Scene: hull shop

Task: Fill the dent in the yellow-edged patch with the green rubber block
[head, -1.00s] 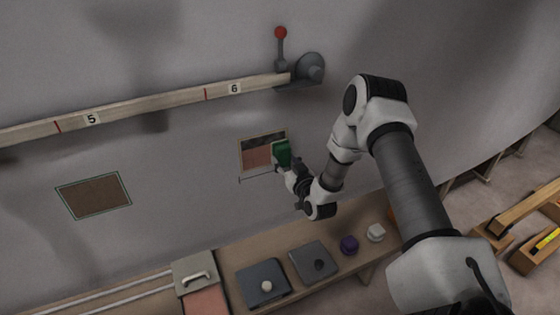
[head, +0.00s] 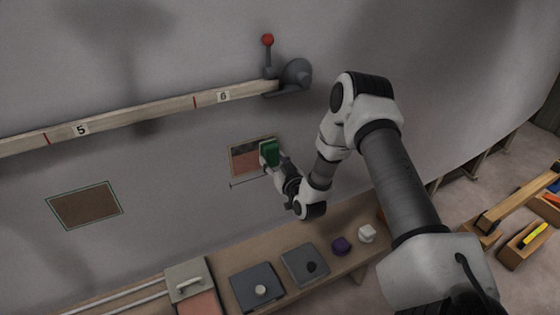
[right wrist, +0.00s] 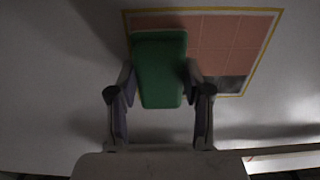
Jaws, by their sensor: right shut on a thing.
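The yellow-edged patch (head: 245,163) is on the grey hull wall in the head view, with a reddish area and a darker strip. In the right wrist view the patch (right wrist: 235,45) shows pinkish tiles, a yellow border and a dark grey area at its lower right. My right gripper (head: 277,162) is shut on the green rubber block (head: 269,152), with its fingers on both sides of the block (right wrist: 160,70). The block overlaps the patch in both views and hides part of it; I cannot tell whether they touch. My left gripper is out of view.
A wooden rail (head: 150,116) with numbers runs above the patch to a red-knobbed lever (head: 267,62). Another brown patch (head: 86,205) is at left.

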